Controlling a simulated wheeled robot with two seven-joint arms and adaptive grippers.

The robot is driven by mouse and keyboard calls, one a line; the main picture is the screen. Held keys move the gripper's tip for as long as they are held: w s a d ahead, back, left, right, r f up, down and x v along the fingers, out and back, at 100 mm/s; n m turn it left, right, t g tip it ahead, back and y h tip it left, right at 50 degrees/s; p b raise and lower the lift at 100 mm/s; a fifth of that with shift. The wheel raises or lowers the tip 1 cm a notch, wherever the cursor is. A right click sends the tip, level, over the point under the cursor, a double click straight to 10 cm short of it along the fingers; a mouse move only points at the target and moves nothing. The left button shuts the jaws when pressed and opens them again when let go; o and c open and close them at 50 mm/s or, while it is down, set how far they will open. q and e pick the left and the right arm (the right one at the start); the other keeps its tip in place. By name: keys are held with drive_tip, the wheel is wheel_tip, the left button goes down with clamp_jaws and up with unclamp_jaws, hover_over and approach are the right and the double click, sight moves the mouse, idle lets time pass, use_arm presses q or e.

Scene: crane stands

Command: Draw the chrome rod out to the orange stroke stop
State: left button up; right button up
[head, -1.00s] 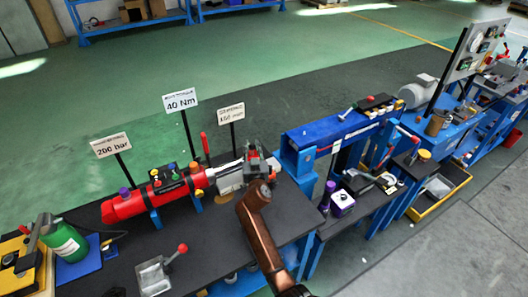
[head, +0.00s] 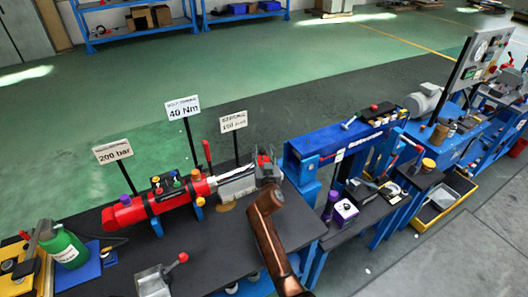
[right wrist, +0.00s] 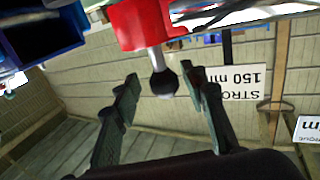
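In the head view the red cylinder (head: 150,206) lies on the dark bench, with colored knobs along its top. A bright, rod-like strip (head: 228,171) extends from its right end toward a grey block (head: 238,187). My right gripper (head: 266,170) is at the right end of that block. In the right wrist view my right gripper (right wrist: 163,95) is open. Its fingers stand either side of a dark ball knob (right wrist: 164,83) on a silver stem under a red block (right wrist: 145,22), apparently without touching it. I cannot clearly make out the orange stop. My left gripper is not in view.
Signs stand behind the cylinder: 200 bar (head: 113,152), 40 Nm (head: 183,107) and stroke 150 mm (head: 233,122). A blue machine (head: 340,137) is to the right. A green bottle (head: 66,248) and a red-knobbed lever box (head: 156,281) are on the bench's left and front.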

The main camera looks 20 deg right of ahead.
drive_tip(key=shift+a, duration=0.15)
drive_tip(key=v, duration=1.2)
